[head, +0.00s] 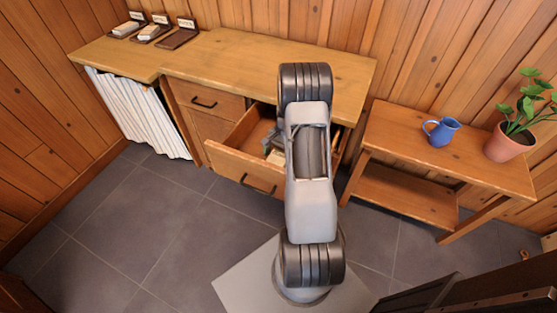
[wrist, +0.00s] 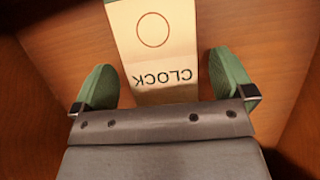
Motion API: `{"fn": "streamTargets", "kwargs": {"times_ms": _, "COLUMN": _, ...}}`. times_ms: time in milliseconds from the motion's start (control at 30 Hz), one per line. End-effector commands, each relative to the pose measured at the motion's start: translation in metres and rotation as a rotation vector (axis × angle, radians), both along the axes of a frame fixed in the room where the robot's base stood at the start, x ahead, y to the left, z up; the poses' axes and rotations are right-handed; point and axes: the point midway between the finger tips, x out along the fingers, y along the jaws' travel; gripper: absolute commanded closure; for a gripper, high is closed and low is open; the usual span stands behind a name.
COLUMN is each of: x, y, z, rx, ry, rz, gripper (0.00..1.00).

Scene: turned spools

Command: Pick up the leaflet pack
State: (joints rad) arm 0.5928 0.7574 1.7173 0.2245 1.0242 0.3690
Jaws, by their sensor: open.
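The leaflet pack (wrist: 155,45) is a cream, flat piece with an oval outline and the word CLOCK, upside down in the wrist view. It lies in the open drawer (head: 236,159), and a small cream part of it (head: 277,158) shows in the head view beside my arm. My gripper (wrist: 163,78) is open, with one green finger on each side of the pack's near end and a visible gap to each. The near end of the pack is hidden behind the gripper body. In the head view my arm hides most of the drawer's inside and the fingertips.
Wooden drawer walls stand close on both sides. Three labelled dark trays sit at the bench's back left; the rightmost tray (head: 178,39) is empty. A blue jug (head: 441,131) and a potted plant (head: 509,142) stand on the right table (head: 400,125).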

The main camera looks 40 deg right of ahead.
Motion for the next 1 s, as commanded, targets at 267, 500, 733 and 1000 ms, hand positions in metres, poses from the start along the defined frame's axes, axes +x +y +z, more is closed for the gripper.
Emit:
{"fn": "streamTargets", "kwargs": {"times_ms": 267, "x": -0.0013, "y": 0.0034, "z": -0.0082, "rx": -0.001, "ry": -0.002, "rz": 0.0, "gripper": 0.0}}
{"fn": "streamTargets", "kwargs": {"times_ms": 500, "x": -0.0014, "y": 0.0034, "z": -0.008, "rx": -0.001, "ry": 0.0, "rz": 0.0, "gripper": 0.12}}
{"fn": "streamTargets", "kwargs": {"times_ms": 733, "x": -0.0015, "y": 0.0033, "z": -0.0079, "rx": -0.001, "ry": 0.0, "rz": 0.0, "gripper": 0.34}}
{"fn": "streamTargets", "kwargs": {"times_ms": 1000, "x": -0.0014, "y": 0.0032, "z": -0.0076, "rx": -0.001, "ry": 0.0, "rz": 0.0, "gripper": 0.53}}
